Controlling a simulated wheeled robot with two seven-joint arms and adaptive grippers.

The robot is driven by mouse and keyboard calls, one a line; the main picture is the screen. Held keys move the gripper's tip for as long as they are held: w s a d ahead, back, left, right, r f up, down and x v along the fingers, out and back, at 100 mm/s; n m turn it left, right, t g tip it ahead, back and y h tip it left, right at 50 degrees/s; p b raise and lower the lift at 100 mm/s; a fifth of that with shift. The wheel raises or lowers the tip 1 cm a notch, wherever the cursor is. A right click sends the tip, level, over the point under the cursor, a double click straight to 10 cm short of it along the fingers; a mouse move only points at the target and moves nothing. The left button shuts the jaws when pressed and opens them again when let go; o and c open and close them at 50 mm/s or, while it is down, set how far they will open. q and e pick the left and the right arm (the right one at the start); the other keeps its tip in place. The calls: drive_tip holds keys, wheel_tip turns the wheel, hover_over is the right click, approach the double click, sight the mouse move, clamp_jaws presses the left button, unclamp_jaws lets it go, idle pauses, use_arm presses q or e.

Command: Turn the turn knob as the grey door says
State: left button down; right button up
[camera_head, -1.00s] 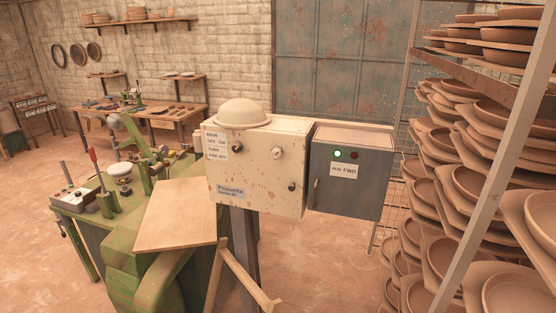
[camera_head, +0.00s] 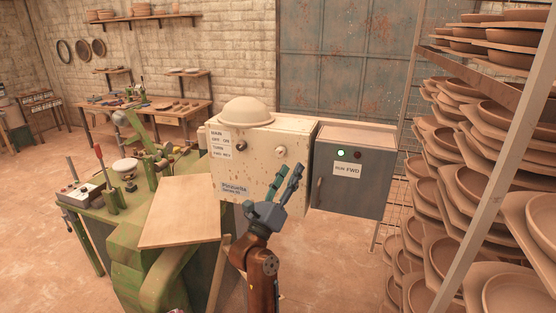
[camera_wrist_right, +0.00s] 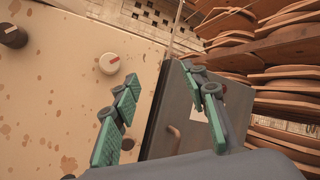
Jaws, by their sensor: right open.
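A cream, speckled control box (camera_head: 228,172) carries a dark knob (camera_head: 241,146) and, to its right, a white knob (camera_head: 280,151). In the right wrist view the white knob (camera_wrist_right: 109,63) shows a red mark pointing right; the dark knob (camera_wrist_right: 12,36) is at the left edge. A label (camera_head: 220,145) lists MAIN and TURN settings. The grey door (camera_head: 350,190) has a RUN FWD label (camera_head: 347,170) and a lit green lamp (camera_head: 341,153). My right gripper (camera_head: 290,170) is open and empty, below and right of the white knob, apart from it. My left gripper is out of view.
A wooden board (camera_head: 180,210) and green machine (camera_head: 120,255) stand left of the box. A rack (camera_head: 478,155) of clay dishes fills the right side. A dome (camera_head: 246,111) sits on the box top. Open floor (camera_head: 335,265) lies below the grey cabinet.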

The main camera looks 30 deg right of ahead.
drive_tip(key=r+m+g+y, duration=0.1)
drive_tip(key=m+y, duration=0.1)
drive_tip(key=m, duration=0.1)
drive_tip(key=t+y, duration=0.2)
drive_tip(key=y, duration=0.4)
approach(279, 154)
drive_tip(key=x, duration=0.2)
drive_tip(key=shift+m, duration=0.4)
drive_tip(key=p+x, duration=0.2)
drive_tip(key=x, duration=0.4)
drive_tip(key=shift+w+d, duration=0.25)
drive_tip(key=shift+d, duration=0.05)
drive_tip(key=shift+g+h, duration=0.3)
clamp_jaws()
